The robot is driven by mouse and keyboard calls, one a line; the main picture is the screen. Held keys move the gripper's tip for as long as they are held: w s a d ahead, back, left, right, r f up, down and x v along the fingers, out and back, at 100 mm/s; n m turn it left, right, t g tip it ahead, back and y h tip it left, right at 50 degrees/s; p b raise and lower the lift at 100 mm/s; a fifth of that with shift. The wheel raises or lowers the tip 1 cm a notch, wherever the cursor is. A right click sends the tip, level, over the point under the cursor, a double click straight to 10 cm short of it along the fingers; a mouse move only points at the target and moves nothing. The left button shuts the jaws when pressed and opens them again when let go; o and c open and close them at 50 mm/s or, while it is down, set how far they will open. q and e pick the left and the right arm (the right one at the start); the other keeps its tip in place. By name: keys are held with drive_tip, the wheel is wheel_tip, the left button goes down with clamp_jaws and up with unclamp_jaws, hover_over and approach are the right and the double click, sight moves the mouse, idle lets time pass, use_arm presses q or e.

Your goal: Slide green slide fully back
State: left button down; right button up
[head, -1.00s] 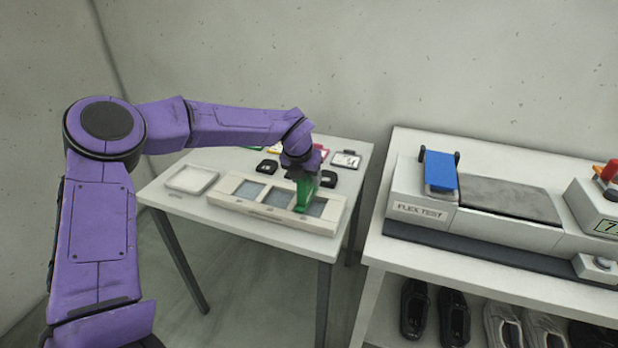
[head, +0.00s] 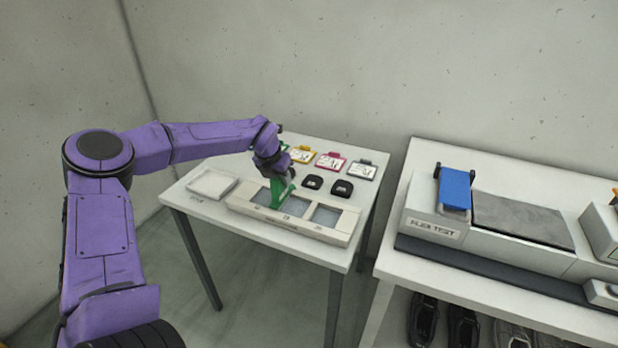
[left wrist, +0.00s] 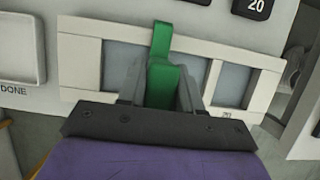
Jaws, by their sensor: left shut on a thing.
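The green slide (head: 279,192) stands across the white frame (head: 337,235) with grey windows on the small table. It sits over the bar between the left and middle windows. My left gripper (head: 277,178) is shut on the green slide from above. In the left wrist view the green slide (left wrist: 162,42) shows between the two fingers (left wrist: 161,88), and its far end lies over the frame's upper rail (left wrist: 210,44). The fingers hide part of the slide's lower end. My right gripper is in neither view.
A white tray (head: 212,184) lies left of the frame. Two black pieces (head: 342,189) lie behind it, with several coloured clip cards (head: 331,161) at the back. Right, across a gap, a bench (head: 385,268) carries the flex test machine (head: 432,228) with a blue flap (head: 455,189).

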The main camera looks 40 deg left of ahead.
use_arm(q)
drive_tip(key=s+a, duration=0.1)
drive_tip(key=a, duration=0.6)
drive_tip(key=s+a, duration=0.1)
drive_tip(key=a, duration=0.3)
drive_tip(key=shift+s+a, duration=0.3)
drive_tip(key=shift+s, duration=0.05)
drive_tip(key=shift+s+a, duration=0.15)
drive_tip(key=shift+a, duration=0.4)
drive_tip(key=shift+a+r, duration=0.1)
drive_tip(key=shift+r, duration=0.1)
drive_tip(key=c, duration=1.2)
unclamp_jaws()
drive_tip(key=o, duration=0.4)
drive_tip(key=shift+a, duration=0.1)
drive_tip(key=shift+c, duration=0.2)
drive_tip(key=shift+f, duration=0.1)
